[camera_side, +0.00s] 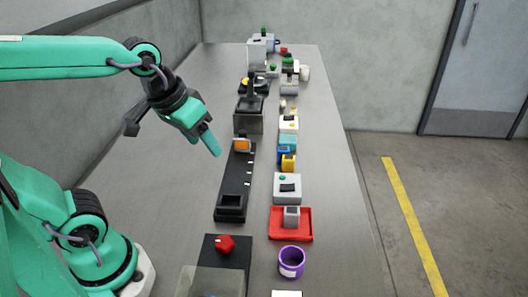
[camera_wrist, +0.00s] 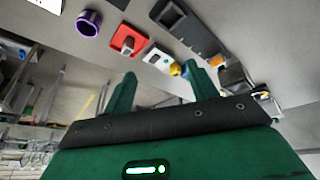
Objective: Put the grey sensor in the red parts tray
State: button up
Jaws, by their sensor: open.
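The grey sensor (camera_side: 291,217), a small grey block, stands inside the red parts tray (camera_side: 276,226) near the front right of the bench. In the wrist view the sensor (camera_wrist: 128,45) also shows within the red tray (camera_wrist: 119,35). My gripper (camera_side: 213,146) is open and empty, raised above the bench to the left of the long black rail and apart from the tray. In the wrist view its two green fingers (camera_wrist: 160,86) stand apart with nothing held between them.
A purple cup (camera_side: 291,262) stands just in front of the tray, and a white box with a green button (camera_side: 287,188) just behind it. A black rail (camera_side: 236,180) carries an orange-faced part (camera_side: 242,145). A red knob (camera_side: 226,244) is nearer. The bench's left side is mostly clear.

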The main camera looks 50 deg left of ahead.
jog(key=shift+s+a+f+m+t, duration=0.15)
jog(key=shift+s+a+m, duration=0.1)
jog(key=shift+s, duration=0.3)
jog(key=shift+s+a+m+t, duration=0.2)
jog(key=shift+s+m, duration=0.1)
jog(key=shift+s, duration=0.25)
jog(key=shift+s+a+f+m+t, duration=0.15)
jog(key=shift+s+a+m, duration=0.1)
jog(key=shift+s, duration=0.3)
